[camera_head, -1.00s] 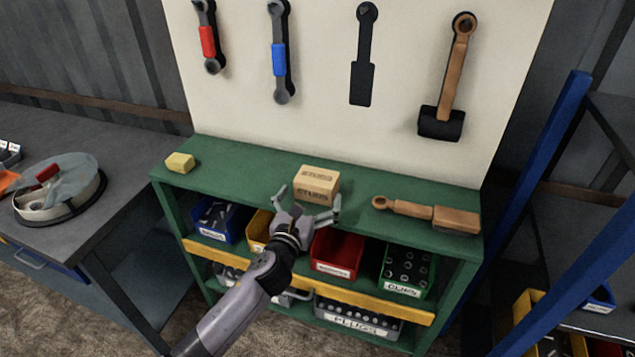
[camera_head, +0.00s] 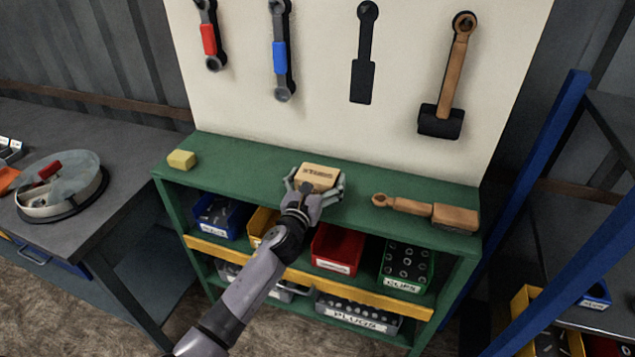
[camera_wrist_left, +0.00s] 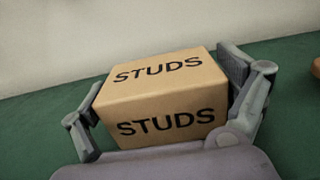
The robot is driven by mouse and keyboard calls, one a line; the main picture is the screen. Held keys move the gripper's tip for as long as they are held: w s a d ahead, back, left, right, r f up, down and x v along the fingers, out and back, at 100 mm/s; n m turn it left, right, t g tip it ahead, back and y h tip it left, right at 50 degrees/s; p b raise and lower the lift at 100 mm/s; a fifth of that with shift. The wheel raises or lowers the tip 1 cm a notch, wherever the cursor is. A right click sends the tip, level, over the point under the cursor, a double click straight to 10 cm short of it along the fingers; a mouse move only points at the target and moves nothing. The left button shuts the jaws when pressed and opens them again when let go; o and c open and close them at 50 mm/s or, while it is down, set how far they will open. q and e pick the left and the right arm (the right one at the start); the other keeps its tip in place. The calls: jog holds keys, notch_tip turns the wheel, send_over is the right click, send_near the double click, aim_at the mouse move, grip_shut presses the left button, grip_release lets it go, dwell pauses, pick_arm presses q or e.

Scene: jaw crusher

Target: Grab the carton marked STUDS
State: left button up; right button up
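The carton marked STUDS (camera_head: 318,174) is a small tan box standing on the green shelf top (camera_head: 250,165). My left gripper (camera_head: 316,185) reaches it from the front, with one finger on each side of the box. In the left wrist view the carton (camera_wrist_left: 163,95) fills the space between the fingers of the gripper (camera_wrist_left: 165,100), and STUDS reads on its top and front. The left finger stands by its left side with a slight gap, and the right finger is close to its right side. Firm contact does not show. My right gripper is not in view.
A wooden-handled tool (camera_head: 425,211) lies to the right on the shelf top, and a yellow block (camera_head: 181,160) sits at the left. Labelled bins, including a red one (camera_head: 338,249) and a green one (camera_head: 407,266), stand below. Wrenches and a mallet (camera_head: 441,120) hang behind.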

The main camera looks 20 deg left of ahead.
pick_arm(q)
jog(key=c, duration=1.2)
jog(key=shift+r, duration=0.1)
jog(key=shift+c, duration=0.5)
